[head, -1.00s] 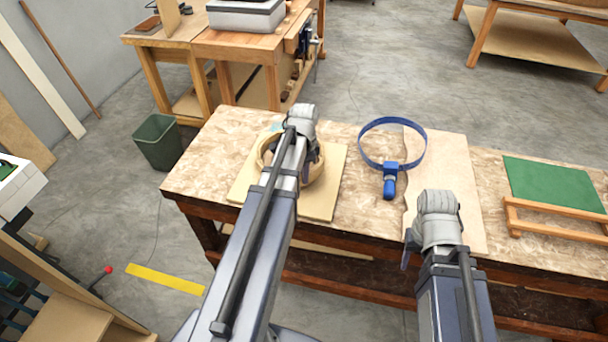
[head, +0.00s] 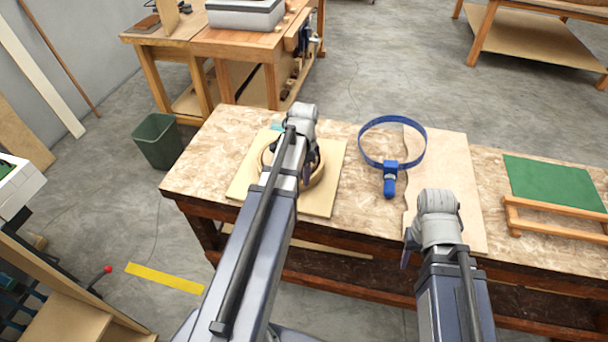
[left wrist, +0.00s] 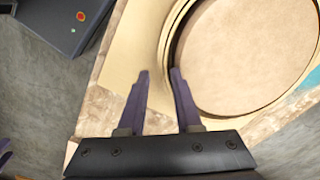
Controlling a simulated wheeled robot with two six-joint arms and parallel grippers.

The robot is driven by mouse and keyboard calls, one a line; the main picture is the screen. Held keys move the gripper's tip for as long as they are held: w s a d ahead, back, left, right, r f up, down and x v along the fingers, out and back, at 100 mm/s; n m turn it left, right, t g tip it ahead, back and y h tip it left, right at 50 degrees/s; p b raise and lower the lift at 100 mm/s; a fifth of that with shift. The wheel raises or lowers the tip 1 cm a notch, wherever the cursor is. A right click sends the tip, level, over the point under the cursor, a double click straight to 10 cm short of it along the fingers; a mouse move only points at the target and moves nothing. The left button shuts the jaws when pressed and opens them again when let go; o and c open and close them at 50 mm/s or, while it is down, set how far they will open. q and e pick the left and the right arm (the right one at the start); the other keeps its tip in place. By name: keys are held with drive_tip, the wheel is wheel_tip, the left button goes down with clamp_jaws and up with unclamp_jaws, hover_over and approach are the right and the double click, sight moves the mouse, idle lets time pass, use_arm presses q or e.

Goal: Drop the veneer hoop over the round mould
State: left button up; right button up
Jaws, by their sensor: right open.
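The veneer hoop (head: 320,172) is a pale wooden ring over the square base board (head: 318,203) on the bench; my left arm hides much of it. In the left wrist view the hoop (left wrist: 168,30) curves around the round mould (left wrist: 245,45), a flat tan disc, with a dark gap between them. My left gripper (left wrist: 159,72) is at the hoop's near edge, its two purple fingers apart with clear space between them. The fingertips overlap the hoop's edge in view; contact is unclear. My right gripper (head: 406,256) is open and empty by the bench's front edge, mostly hidden by its wrist.
A blue band clamp (head: 390,163) lies right of the base board, partly on a pale wavy-edged sheet (head: 455,165). A green panel (head: 550,184) and a wooden frame (head: 555,232) lie further right. A green bin (head: 157,142) stands left of the bench.

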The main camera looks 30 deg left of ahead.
use_arm(q)
drive_tip(key=shift+a, duration=0.1)
wheel_tip(320, 180, up, 8)
drive_tip(key=p, duration=0.8)
drive_tip(key=shift+f, duration=0.15)
idle(0.4)
drive_tip(key=s+d+n, duration=0.1)
drive_tip(key=s+d, duration=0.3)
drive_tip(key=d, duration=0.4)
drive_tip(key=s+d+n, duration=0.2)
drive_tip(key=s+d, duration=0.2)
drive_tip(key=d, duration=0.5)
drive_tip(key=s+d+n+y, duration=0.1)
drive_tip(key=s+d, duration=0.3)
drive_tip(key=d, duration=0.4)
drive_tip(key=shift+s+d, duration=0.25)
